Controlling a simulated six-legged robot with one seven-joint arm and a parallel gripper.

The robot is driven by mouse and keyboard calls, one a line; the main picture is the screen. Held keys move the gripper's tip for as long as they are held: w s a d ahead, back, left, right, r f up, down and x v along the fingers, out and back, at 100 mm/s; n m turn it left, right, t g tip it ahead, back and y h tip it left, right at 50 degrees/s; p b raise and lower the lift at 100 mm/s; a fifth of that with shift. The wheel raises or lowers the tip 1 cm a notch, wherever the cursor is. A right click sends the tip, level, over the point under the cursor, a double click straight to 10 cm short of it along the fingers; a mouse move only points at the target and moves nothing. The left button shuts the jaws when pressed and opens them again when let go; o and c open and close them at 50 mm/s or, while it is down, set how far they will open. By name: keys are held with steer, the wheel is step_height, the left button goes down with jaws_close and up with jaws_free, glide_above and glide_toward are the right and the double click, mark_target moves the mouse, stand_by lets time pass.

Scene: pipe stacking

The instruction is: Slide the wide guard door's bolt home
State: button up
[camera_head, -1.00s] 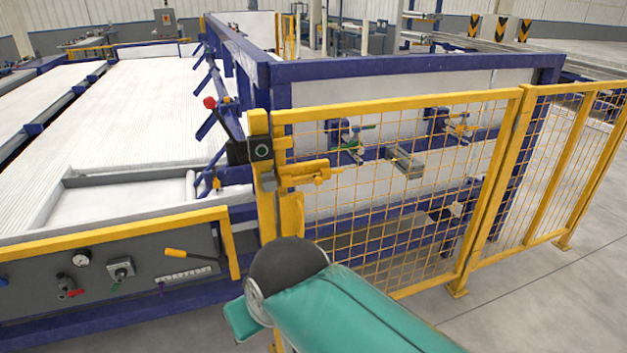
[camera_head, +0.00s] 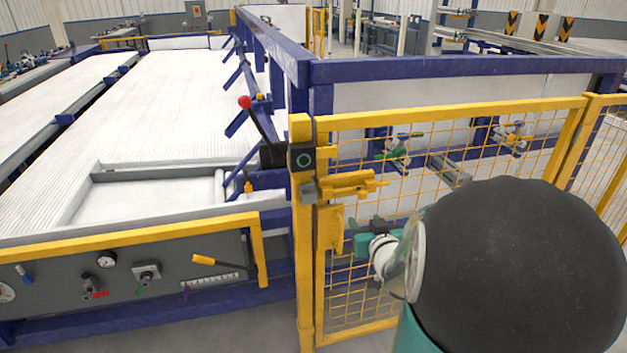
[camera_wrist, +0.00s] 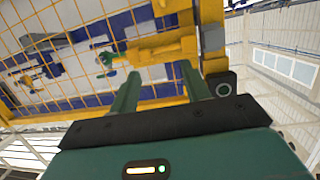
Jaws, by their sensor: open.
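The wide guard door (camera_head: 450,130) is a yellow frame with mesh, standing against its yellow post (camera_head: 304,250). Its yellow bolt (camera_head: 348,184) lies level near the door's top left corner, beside a grey block (camera_head: 309,190) on the post. I cannot tell whether the rod enters that block. My gripper (camera_head: 368,232) is just below and right of the bolt, apart from it. In the wrist view my gripper (camera_wrist: 158,85) is open and empty, with two green fingers spread. The bolt (camera_wrist: 160,50) shows just beyond the fingertips there. My dark arm joint hides the door's lower right.
A black lever with a red knob (camera_head: 245,102) rises left of the post. A control panel (camera_head: 130,275) with a yellow handle stands at the lower left. Behind the mesh are clamps (camera_head: 398,148) on blue beams. A dark box with a round button (camera_head: 303,160) sits on the post.

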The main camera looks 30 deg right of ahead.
mark_target(364, 196)
steer(key=s+d+f+m+t, duration=0.1)
steer(key=s+d+t, duration=0.2)
steer(key=x, duration=1.3)
steer(key=shift+w+d+f, duration=0.2)
steer(key=shift+d+f, duration=0.1)
